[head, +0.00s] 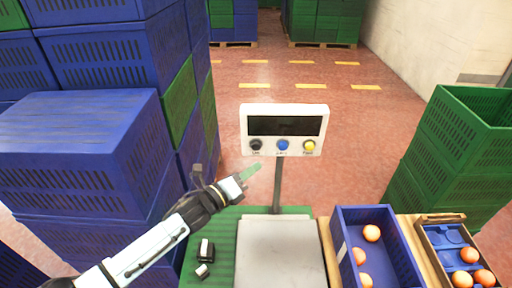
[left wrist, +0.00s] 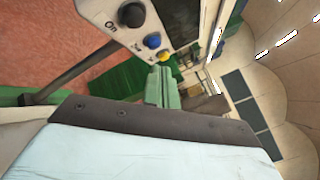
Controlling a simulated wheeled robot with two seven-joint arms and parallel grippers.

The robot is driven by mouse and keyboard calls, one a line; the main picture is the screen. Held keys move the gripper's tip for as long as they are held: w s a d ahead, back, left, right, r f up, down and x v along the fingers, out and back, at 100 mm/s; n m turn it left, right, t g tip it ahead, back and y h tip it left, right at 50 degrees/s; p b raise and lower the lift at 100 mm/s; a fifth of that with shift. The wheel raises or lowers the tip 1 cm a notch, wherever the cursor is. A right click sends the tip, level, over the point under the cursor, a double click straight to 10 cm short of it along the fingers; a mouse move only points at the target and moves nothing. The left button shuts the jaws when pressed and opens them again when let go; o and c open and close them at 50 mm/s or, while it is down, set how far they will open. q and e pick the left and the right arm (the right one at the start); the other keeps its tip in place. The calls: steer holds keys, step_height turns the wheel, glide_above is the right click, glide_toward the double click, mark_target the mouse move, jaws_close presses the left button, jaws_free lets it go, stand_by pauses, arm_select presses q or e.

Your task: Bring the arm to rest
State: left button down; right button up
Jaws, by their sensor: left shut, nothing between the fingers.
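My left arm comes in from the lower left in the head view. Its left gripper (head: 249,171) has green fingers, shut with nothing between them, and is raised to the left of the scale's display (head: 284,129). In the left wrist view the shut green fingers (left wrist: 163,88) point toward the display's buttons, with the display (left wrist: 180,20) close by and tilted in the picture. I cannot tell whether they touch it. My right gripper is in neither view.
The scale's plate (head: 281,254) is bare. A blue crate (head: 398,243) with several oranges stands right of it, beside a tray (head: 437,240) with oranges. Stacked blue crates (head: 85,140) rise at left, green crates (head: 455,150) at right.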

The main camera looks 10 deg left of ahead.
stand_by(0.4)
arm_select(q)
steer(key=s+a+f+n+g+y, duration=0.3)
steer(key=s+n+g, duration=0.1)
steer(key=s+n, duration=0.65)
steer(key=s+a+f+n+g+y, duration=0.2)
steer(key=s+a+n+g+y, duration=0.15)
steer(key=s+n, duration=0.75)
steer(key=s+a+f+n+g+y, duration=0.3)
steer(key=s+n+g+y, duration=0.15)
steer(key=s+n, duration=0.65)
step_height(320, 180, down, 25)
steer(key=s+m+g, duration=0.1)
steer(key=s+m, duration=0.1)
steer(key=s, duration=0.1)
steer(key=s+a+f+g, duration=0.1)
steer(key=s+a+f, duration=0.2)
steer(key=s+f, duration=1.1)
steer(key=shift+s+f+g, duration=0.2)
steer(key=shift+s+g, duration=0.1)
steer(key=shift+s, duration=0.6)
